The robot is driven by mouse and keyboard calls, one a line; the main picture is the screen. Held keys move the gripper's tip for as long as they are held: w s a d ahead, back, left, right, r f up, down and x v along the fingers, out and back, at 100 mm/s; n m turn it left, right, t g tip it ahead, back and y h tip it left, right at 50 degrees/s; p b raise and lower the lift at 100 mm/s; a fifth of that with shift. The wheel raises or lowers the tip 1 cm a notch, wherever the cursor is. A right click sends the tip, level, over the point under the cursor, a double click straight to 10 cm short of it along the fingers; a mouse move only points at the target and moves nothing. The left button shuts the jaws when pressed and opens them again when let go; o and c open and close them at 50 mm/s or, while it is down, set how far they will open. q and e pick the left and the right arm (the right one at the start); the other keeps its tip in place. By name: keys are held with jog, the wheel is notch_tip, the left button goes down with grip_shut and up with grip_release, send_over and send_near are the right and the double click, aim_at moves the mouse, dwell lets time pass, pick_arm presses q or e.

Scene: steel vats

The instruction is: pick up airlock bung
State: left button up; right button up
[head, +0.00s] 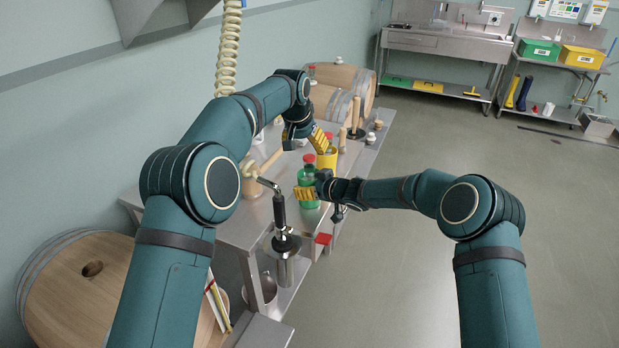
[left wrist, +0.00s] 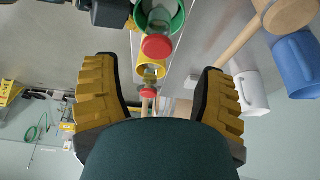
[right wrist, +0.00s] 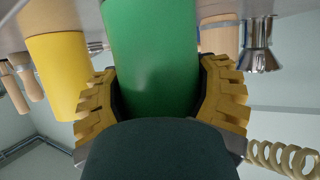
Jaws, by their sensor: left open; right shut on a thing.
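My right gripper (head: 306,193) is shut on a green cup (head: 307,179), and the right wrist view shows the green cup (right wrist: 152,60) between its yellow pads. A red-capped airlock bung (head: 308,160) stands in the green cup. A yellow cup (head: 328,160) stands just behind; a second red cap (left wrist: 149,93) shows near the yellow cup (left wrist: 151,62) in the left wrist view, partly hidden in the head view. My left gripper (left wrist: 160,92) is open and empty, its fingers wide apart, with that second red cap in the gap between them as seen from the wrist.
The steel bench (head: 245,222) carries a wooden mallet (head: 256,176), with a blue jug (left wrist: 298,65) and a white jug (left wrist: 248,82) near it. Wooden barrels (head: 342,78) stand at the back. A steel vessel with a black handle (head: 281,232) is in front.

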aim_at(309, 157)
pick_arm(q)
jog(key=shift+s+x, duration=0.2)
jog(key=shift+x, duration=2.6)
jog(key=shift+d, duration=0.1)
grip_shut()
